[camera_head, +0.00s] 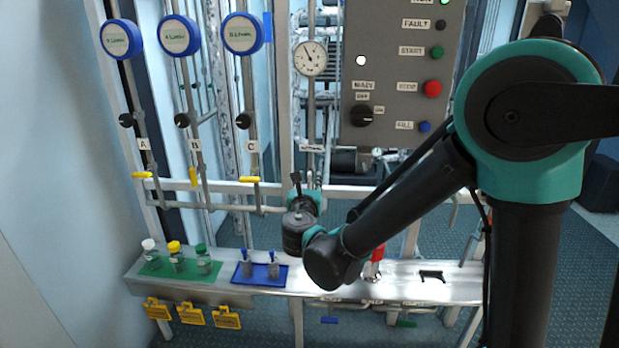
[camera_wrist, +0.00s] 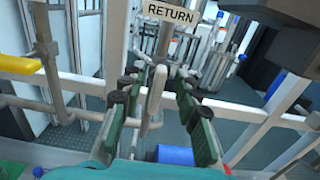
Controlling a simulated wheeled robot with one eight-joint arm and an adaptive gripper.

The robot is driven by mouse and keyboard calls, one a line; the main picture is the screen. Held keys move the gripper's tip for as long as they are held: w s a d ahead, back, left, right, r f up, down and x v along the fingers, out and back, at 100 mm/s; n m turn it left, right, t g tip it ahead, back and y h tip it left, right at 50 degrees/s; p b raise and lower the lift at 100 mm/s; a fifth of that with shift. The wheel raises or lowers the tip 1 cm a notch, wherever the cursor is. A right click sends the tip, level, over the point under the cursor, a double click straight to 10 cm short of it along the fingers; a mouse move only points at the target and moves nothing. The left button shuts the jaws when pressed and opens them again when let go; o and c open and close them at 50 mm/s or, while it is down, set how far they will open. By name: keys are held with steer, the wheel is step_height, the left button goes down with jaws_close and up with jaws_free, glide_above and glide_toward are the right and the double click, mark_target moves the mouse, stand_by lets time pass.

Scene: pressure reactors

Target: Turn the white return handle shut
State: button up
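The white return handle (camera_wrist: 153,103) shows in the wrist view as a pale upright lever under the RETURN sign (camera_wrist: 170,13). My gripper (camera_wrist: 156,84) is open, with one green-and-black finger on each side of the handle. I see gaps between the handle and both fingers, so it does not look gripped. In the head view my gripper (camera_head: 305,186) is at the pipework below the small return sign (camera_head: 312,147). The handle cannot be made out there, as my gripper and wrist cover that spot.
Yellow valve handles (camera_head: 249,180) sit on the pipe to the left. A steel shelf (camera_head: 440,285) below carries a green mat (camera_head: 150,268) with bottles and a blue mat (camera_head: 240,279). A grey control panel (camera_head: 385,85) stands behind. White frame bars (camera_wrist: 250,112) cross close to the fingers.

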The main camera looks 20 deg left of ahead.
steer(key=shift+x, duration=0.85)
jaws_close()
